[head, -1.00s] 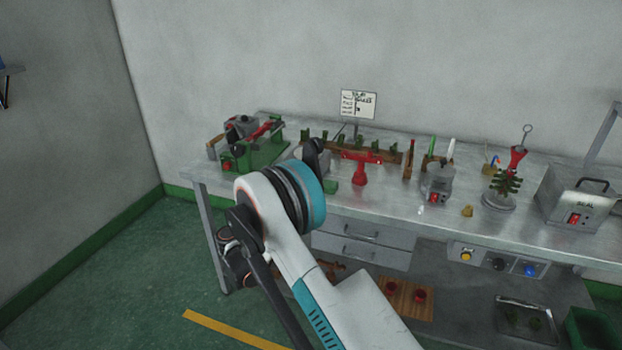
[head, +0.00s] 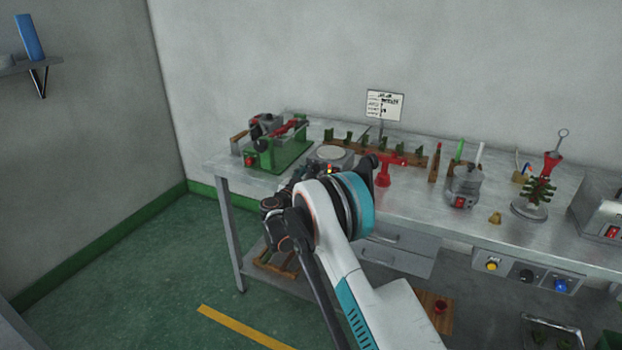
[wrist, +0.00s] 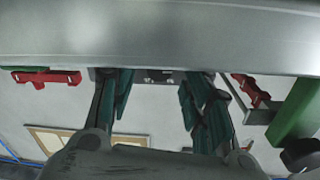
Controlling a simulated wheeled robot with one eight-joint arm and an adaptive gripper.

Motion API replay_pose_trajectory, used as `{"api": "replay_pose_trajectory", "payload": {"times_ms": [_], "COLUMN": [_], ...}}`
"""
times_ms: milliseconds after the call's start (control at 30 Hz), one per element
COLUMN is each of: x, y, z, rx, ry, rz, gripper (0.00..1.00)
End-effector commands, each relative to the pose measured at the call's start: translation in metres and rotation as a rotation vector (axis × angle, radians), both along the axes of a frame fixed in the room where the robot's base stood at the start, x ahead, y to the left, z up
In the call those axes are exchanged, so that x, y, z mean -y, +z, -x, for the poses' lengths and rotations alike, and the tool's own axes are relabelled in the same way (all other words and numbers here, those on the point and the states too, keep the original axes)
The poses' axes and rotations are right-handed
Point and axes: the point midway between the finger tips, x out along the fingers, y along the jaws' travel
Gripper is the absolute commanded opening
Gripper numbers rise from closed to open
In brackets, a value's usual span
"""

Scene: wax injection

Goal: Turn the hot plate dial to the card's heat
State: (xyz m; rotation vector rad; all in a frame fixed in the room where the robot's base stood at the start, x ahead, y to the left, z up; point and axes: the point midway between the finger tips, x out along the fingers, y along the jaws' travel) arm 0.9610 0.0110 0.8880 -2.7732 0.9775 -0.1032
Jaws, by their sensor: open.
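The hot plate (head: 335,155) stands near the front edge of the bench, with a pale round top and small lit red and yellow marks at its front. Its dial is not clearly visible; my arm covers part of its front. The card (head: 384,105) stands upright on a stand at the back of the bench; its writing is too small to read. My gripper (wrist: 155,80) is open in the wrist view, its two dark fingers apart with nothing held. In the head view it is dark and partly hidden, low in front of the hot plate.
A green machine (head: 280,150) stands left of the hot plate. A red stand (head: 384,172), a wooden rack (head: 350,145) and a grey pot (head: 462,188) are to its right or behind. Drawers (head: 395,255) hang below the bench. The floor (head: 160,270) at left is clear.

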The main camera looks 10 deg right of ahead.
Motion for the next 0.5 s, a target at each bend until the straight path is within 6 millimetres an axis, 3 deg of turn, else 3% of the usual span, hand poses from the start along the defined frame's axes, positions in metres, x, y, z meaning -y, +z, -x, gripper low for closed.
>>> {"api": "replay_pose_trajectory", "payload": {"times_ms": [400,500], "x": [0.0051,0.005], "y": [0.0004,0.0004], "z": [-0.0062,-0.0061], "rx": [0.0,0.0], "ry": [0.0,0.0], "rz": [0.0,0.0], "gripper": [0.45,0.22]}}
